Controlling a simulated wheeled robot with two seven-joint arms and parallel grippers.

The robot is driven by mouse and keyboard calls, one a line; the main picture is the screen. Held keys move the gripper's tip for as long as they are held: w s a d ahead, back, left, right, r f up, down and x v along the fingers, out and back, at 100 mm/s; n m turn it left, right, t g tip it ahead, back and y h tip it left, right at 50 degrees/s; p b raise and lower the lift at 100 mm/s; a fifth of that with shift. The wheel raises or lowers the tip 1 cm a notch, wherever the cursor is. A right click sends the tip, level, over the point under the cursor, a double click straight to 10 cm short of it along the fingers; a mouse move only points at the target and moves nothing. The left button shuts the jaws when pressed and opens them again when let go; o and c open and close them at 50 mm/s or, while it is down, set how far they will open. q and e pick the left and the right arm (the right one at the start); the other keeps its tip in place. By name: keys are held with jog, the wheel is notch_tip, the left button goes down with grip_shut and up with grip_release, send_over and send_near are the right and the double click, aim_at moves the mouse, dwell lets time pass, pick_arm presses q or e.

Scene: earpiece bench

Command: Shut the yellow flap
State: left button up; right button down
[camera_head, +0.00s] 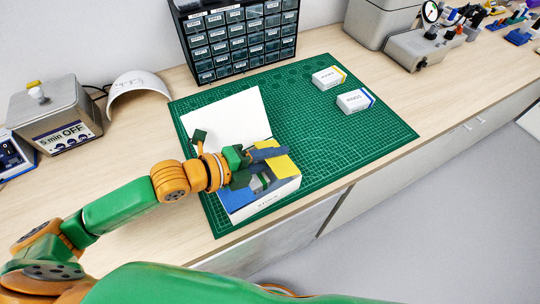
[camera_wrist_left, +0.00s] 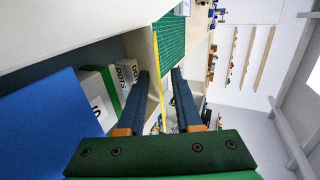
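The white box (camera_head: 262,204) stands on the green mat with its large white lid (camera_head: 228,118) raised at the back. The yellow flap (camera_head: 284,168) is at its right side; in the left wrist view it shows nearly edge-on as a thin yellow strip (camera_wrist_left: 158,70). My left gripper (camera_head: 272,155) is over the right part of the box, at the flap. In the left wrist view its two dark blue fingers (camera_wrist_left: 159,74) are apart, with the flap's edge between them. A clear gap shows beside the right finger. My right gripper is not in view.
A blue flap (camera_head: 237,198) is at the box's left; small cartons (camera_wrist_left: 100,94) lie inside. Two small white cartons (camera_head: 328,77) (camera_head: 355,100) lie on the mat (camera_head: 385,133). A drawer cabinet (camera_head: 240,45) stands behind. The mat right of the box is clear.

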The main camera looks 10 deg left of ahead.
pick_arm(q)
jog(key=b+v, duration=0.1)
jog(key=v, duration=0.4)
jog(key=shift+s+a, duration=0.2)
jog(key=shift+a, duration=0.1)
jog(key=shift+s+a+r, duration=0.15)
jog(key=shift+s+a, duration=0.05)
jog(key=shift+a, duration=0.05)
jog(key=shift+s+a+r+b, duration=0.1)
jog(key=shift+s+r+b, duration=0.15)
jog(key=shift+r+b, duration=0.05)
